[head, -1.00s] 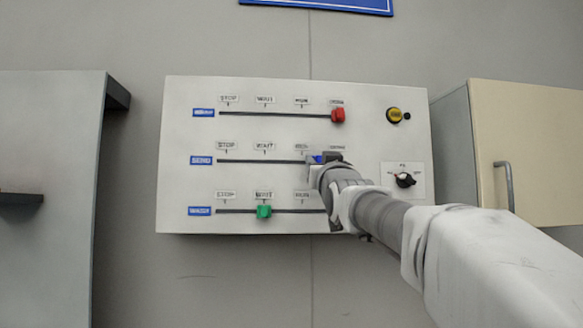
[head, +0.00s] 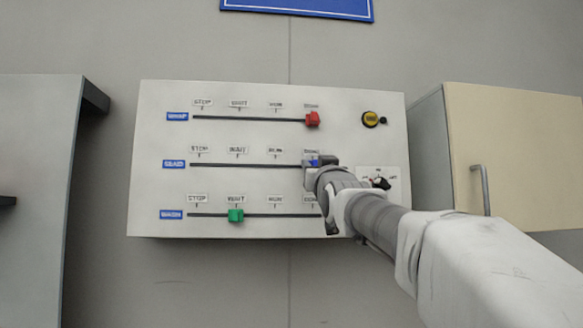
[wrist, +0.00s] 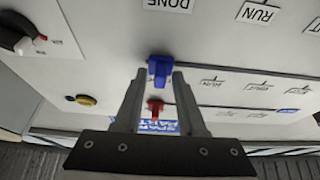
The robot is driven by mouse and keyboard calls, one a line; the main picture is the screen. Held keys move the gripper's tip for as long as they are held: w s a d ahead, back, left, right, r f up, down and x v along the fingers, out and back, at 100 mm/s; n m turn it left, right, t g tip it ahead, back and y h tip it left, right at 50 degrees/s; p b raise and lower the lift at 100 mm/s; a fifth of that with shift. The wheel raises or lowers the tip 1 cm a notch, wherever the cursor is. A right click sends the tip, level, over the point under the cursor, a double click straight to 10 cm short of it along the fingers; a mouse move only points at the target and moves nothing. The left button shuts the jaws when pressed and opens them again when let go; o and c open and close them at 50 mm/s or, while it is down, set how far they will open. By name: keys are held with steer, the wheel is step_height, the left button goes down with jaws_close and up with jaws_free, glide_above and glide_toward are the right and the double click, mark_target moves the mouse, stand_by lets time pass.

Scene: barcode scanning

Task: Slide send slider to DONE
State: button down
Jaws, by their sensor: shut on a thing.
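The blue send slider knob (head: 314,161) is on the middle track, labelled SEND (head: 174,164) at its left end. It sits at the track's right end, below the DONE label (head: 310,151) and about in line with the red knob above. My gripper (head: 320,163) is shut on the blue knob and partly covers it. In the wrist view, the blue knob (wrist: 159,68) is between the two fingertips of my gripper (wrist: 160,74).
A red knob (head: 312,119) sits at the right end of the top track. A green knob (head: 236,215) is under WAIT on the bottom track. A yellow button (head: 371,118) and a black rotary switch (head: 381,183) are at right. A beige cabinet (head: 520,150) stands beside the panel.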

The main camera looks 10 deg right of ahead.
steer(key=shift+d, duration=0.2)
steer(key=c, duration=0.8)
jaws_free()
steer(key=shift+d, duration=0.1)
steer(key=shift+c, duration=0.2)
steer(key=b+v, duration=0.6)
steer(key=v, duration=1.1)
steer(key=shift+s+f, duration=0.15)
steer(key=shift+s, duration=0.05)
step_height(320, 180, down, 14)
steer(key=g, duration=0.5)
steer(key=s+f+g, duration=0.4)
steer(key=s+f, duration=0.2)
steer(key=f, duration=0.5)
steer(key=s+f+g, duration=0.4)
steer(key=s+f, duration=0.3)
steer(key=f, duration=0.4)
steer(key=s+f+g, duration=0.3)
steer(key=s+f, duration=0.3)
steer(key=f, duration=0.5)
steer(key=shift+s+a+f+g, duration=0.2)
steer(key=shift+s+f+g, duration=0.1)
steer(key=shift+s+g, duration=0.1)
